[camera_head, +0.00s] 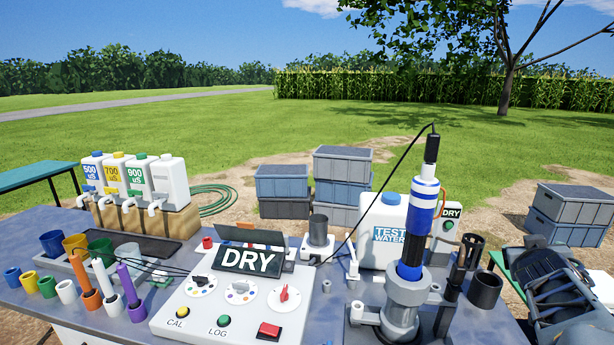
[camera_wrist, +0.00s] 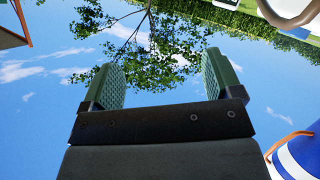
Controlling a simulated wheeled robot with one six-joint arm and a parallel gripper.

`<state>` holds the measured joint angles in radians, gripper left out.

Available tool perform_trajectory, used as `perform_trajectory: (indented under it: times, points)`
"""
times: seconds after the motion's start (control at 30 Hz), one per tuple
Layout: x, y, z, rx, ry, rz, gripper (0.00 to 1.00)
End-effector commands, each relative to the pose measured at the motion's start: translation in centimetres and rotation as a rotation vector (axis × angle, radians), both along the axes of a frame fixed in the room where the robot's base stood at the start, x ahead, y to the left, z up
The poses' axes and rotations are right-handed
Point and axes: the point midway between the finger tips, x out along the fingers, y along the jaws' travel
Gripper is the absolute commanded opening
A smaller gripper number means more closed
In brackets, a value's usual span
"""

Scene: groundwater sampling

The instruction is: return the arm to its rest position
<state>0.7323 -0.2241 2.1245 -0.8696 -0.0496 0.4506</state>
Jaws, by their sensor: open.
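My gripper (camera_wrist: 164,75) shows in the wrist view with its two green-padded fingers spread apart and only sky and tree branches seen between them. It is open and empty. In the head view, dark arm parts of mine fill the lower right edge beside the bench, and I cannot make out the fingertips there. A blue, white and black probe (camera_head: 424,210) stands upright in a grey stand (camera_head: 404,300) on the bench, left of my arm. A blue and white banded surface (camera_wrist: 298,155) shows at the wrist view's lower right.
The bench (camera_head: 30,300) holds a control box (camera_head: 240,300) with a DRY sign, a TEST WATER tank (camera_head: 384,228), black cylinders (camera_head: 485,290) and several coloured cups. A black cable rises from the probe. Grey crates (camera_head: 575,205) stand behind my arm. Open air surrounds my fingers.

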Motion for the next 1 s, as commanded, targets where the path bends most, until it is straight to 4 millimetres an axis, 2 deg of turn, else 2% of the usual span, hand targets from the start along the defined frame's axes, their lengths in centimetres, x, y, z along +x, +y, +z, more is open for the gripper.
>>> perform_trajectory:
  times: [0.1, 0.23, 0.3, 0.4, 0.5, 0.6, 0.7, 1.0]
  points:
    - [-2.4, 4.7, -5.7, 0.175, 0.220, -0.091, 0.85]
    - [-5.6, 12.4, -11.3, 0.391, 0.483, -0.057, 0.85]
    - [-7.2, 16.6, -13.3, 0.489, 0.595, -0.002, 0.85]
    - [-9.3, 22.0, -15.1, 0.598, 0.714, 0.092, 0.85]
    - [-10.6, 26.5, -15.8, 0.659, 0.764, 0.188, 0.85]
    - [-10.9, 28.9, -15.7, 0.638, 0.768, 0.272, 0.85]
    - [-10.9, 30.1, -15.2, 0.613, 0.766, 0.324, 0.85]
    - [-10.8, 30.8, -15.0, 0.599, 0.771, 0.355, 0.85]
